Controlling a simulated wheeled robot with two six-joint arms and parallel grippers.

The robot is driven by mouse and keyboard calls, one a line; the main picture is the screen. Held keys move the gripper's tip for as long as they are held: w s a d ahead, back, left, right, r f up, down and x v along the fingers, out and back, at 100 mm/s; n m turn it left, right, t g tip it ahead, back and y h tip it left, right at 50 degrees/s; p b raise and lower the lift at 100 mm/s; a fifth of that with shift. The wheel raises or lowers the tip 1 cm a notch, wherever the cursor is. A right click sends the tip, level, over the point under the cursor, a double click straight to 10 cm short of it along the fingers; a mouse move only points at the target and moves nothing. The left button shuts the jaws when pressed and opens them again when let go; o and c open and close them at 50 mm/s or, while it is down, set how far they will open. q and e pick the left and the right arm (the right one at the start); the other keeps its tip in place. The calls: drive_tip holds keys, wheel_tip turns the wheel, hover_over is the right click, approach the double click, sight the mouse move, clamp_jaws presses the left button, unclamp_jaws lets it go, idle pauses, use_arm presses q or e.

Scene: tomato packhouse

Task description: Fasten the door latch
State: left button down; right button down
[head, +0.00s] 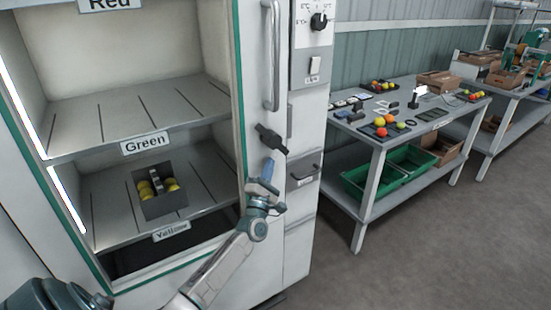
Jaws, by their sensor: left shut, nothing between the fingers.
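The white cabinet (262,215) with green edging fills the left of the head view, and its shelves show through the front. A vertical grey door handle (272,55) is on its right-hand front strip. Below the handle is the dark door latch (270,138), a short lever slanting down to the right. I cannot tell whether it is engaged. My left gripper (268,167) is shut and empty, pointing up just below the latch, and a small gap seems to separate them. My right gripper is not in view.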

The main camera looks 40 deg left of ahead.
use_arm(q)
drive_tip(key=shift+w+d+r+p, duration=0.4)
drive_tip(key=shift+w+d+r, duration=0.35)
drive_tip(key=shift+r, duration=0.2)
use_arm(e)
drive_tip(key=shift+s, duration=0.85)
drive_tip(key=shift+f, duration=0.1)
